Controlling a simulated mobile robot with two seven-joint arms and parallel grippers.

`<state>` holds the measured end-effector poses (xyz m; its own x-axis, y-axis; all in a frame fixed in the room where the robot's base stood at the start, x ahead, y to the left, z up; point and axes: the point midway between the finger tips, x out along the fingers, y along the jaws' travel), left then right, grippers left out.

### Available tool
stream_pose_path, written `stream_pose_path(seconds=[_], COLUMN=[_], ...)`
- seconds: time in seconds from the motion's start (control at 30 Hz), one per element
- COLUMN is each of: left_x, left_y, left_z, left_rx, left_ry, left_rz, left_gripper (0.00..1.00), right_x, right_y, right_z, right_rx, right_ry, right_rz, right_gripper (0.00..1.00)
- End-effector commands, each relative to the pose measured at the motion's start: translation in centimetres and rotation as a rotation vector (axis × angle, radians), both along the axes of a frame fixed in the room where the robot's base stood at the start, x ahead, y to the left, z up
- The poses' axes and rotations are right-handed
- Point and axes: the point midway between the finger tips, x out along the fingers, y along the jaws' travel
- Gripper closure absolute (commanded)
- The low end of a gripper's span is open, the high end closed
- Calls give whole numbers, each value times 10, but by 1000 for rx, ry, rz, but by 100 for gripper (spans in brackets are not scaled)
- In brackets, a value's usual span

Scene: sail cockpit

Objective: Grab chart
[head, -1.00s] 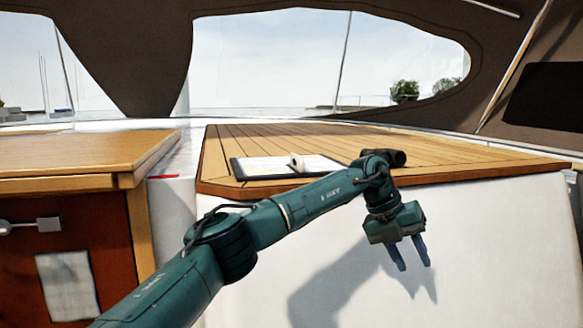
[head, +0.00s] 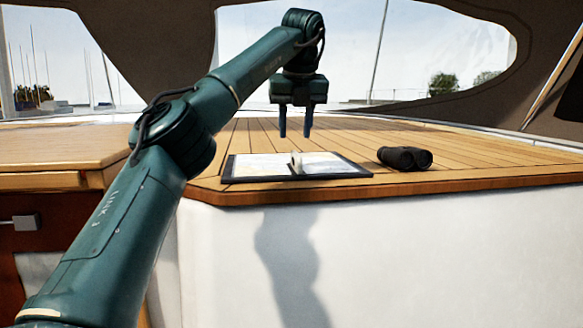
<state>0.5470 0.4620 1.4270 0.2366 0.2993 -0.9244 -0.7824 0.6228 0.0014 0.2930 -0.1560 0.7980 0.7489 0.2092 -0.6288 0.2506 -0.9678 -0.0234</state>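The chart (head: 257,167) lies flat on a dark board on the teak deck top, near its front edge. My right gripper is out of view.
A wooden counter (head: 50,150) is at the left. The white front wall (head: 400,260) drops below the teak edge. The teak behind the binoculars is clear.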

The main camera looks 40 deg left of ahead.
Motion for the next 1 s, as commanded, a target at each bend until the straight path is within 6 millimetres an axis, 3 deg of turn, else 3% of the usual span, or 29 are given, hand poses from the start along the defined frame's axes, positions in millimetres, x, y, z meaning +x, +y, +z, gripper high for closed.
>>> stream_pose_path(seconds=[0.37, 0.53, 0.83, 1.0], left_x=[12, 18, 19, 19], left_y=[15, 22, 23, 23], left_z=[-32, -53, -57, -57], left_rx=[0, -1, -1, -1], left_ry=[3, 0, -1, -1], left_rz=[0, 0, -1, -1], left_gripper=[64, 64, 64, 78], right_x=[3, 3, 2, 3], right_y=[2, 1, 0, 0], right_z=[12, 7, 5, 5], right_rx=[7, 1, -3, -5], right_ry=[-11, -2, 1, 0], right_rz=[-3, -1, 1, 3], right_gripper=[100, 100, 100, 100])
